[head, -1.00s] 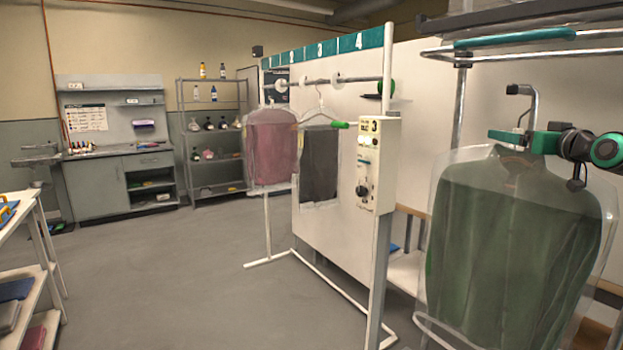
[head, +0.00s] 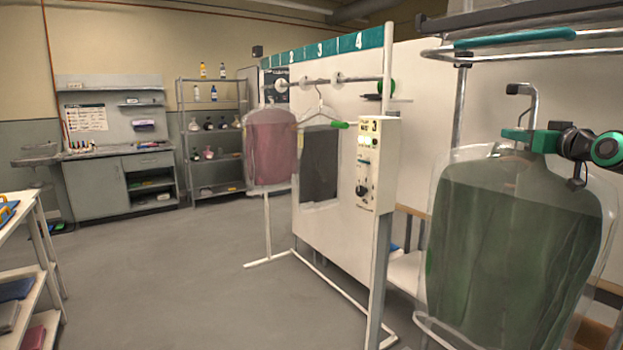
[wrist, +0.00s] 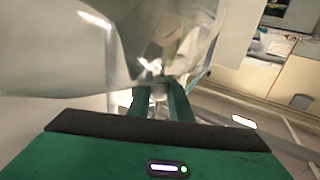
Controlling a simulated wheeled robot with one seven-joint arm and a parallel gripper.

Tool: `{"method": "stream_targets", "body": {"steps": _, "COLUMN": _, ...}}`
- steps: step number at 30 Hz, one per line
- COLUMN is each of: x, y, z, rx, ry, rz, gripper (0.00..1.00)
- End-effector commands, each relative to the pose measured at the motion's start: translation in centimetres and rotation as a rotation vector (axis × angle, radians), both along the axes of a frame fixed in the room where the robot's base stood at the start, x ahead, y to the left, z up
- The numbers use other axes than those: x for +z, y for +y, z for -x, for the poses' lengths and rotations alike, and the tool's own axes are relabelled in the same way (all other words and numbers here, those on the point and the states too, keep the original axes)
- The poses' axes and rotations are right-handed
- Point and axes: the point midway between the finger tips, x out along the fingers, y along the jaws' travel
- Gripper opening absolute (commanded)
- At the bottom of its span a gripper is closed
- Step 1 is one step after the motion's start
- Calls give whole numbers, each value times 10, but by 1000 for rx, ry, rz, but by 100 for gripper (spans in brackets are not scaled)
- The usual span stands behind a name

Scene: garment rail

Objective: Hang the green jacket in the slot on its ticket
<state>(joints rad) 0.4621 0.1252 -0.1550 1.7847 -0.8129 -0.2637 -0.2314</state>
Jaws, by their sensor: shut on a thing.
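The green jacket (head: 515,245) hangs in a clear cover at the right of the head view. My gripper (head: 530,139) is shut on its hanger just below the hook (head: 530,95). In the wrist view my gripper (wrist: 160,85) closes at the hanger neck, with the clear cover around it. The garment rail (head: 315,82) stands left of the jacket, under a teal sign (head: 325,49) with the numbers 2, 3 and 4 readable. A pink garment (head: 271,148) and a dark garment (head: 319,165) hang there. I cannot read a ticket on the jacket.
A cream control box (head: 376,160) showing a 3 is on the rail's near post. A metal rail with a teal bar (head: 515,37) is above the jacket. A white shelf unit (head: 30,240) stands at far left. The grey floor (head: 190,280) between is clear.

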Motion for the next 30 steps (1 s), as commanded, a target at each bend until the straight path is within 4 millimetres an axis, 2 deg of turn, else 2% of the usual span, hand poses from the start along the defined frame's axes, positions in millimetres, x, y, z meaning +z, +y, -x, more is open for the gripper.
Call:
{"method": "stream_targets", "body": {"steps": 21, "x": 30, "y": 1, "z": 0, "rx": 1, "ry": -5, "rz": 1, "gripper": 0}}
{"method": "stream_targets", "body": {"steps": 30, "x": 32, "y": 1, "z": 0, "rx": 1, "ry": -4, "rz": 1, "gripper": 0}}
